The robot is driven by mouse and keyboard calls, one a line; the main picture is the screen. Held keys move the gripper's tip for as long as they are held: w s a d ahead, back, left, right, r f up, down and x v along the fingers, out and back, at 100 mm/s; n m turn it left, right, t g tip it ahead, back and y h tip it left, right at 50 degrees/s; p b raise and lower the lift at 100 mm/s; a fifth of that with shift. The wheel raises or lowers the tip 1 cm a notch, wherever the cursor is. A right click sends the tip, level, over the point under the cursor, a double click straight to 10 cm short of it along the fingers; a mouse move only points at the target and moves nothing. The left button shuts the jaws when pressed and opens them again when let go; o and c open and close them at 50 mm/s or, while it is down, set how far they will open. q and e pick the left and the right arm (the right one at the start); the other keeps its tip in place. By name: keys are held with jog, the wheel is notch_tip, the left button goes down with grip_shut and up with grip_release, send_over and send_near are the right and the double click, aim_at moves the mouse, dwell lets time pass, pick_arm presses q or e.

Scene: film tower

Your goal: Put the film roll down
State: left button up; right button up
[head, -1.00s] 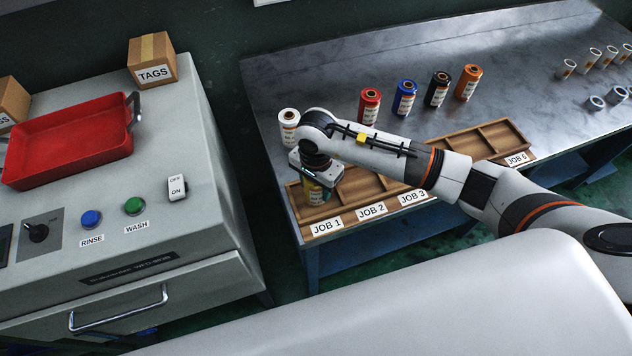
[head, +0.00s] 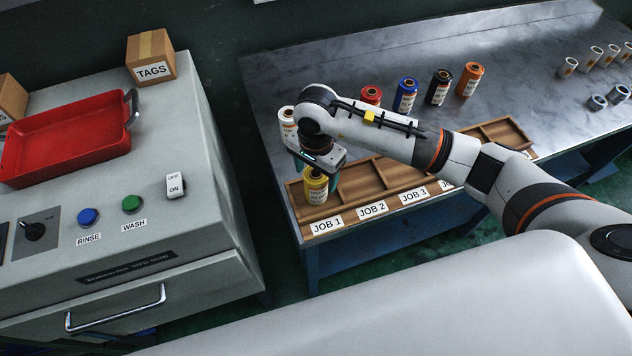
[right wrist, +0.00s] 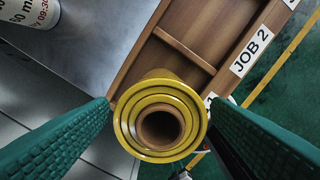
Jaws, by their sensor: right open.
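The yellow film roll (head: 315,187) stands upright in the JOB 1 compartment, at the left end of the wooden tray (head: 362,181). My right gripper (head: 319,167) is above it, with the jaws spread apart. In the right wrist view the yellow roll (right wrist: 160,118) shows from above, its hollow core facing the camera. It lies between the two green fingers, with a gap visible on the left; on the right the gap is too narrow to judge. My left gripper is not in view.
White (head: 287,124), red (head: 371,96), blue (head: 405,97), black (head: 438,88) and orange (head: 469,80) rolls stand behind the tray on the metal table (head: 330,70). A grey machine (head: 205,215) with a red tray (head: 65,150) is at left.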

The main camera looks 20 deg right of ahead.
notch_tip(320, 180, up, 8)
jog(key=shift+f+b, duration=0.2)
jog(key=shift+b, duration=0.55)
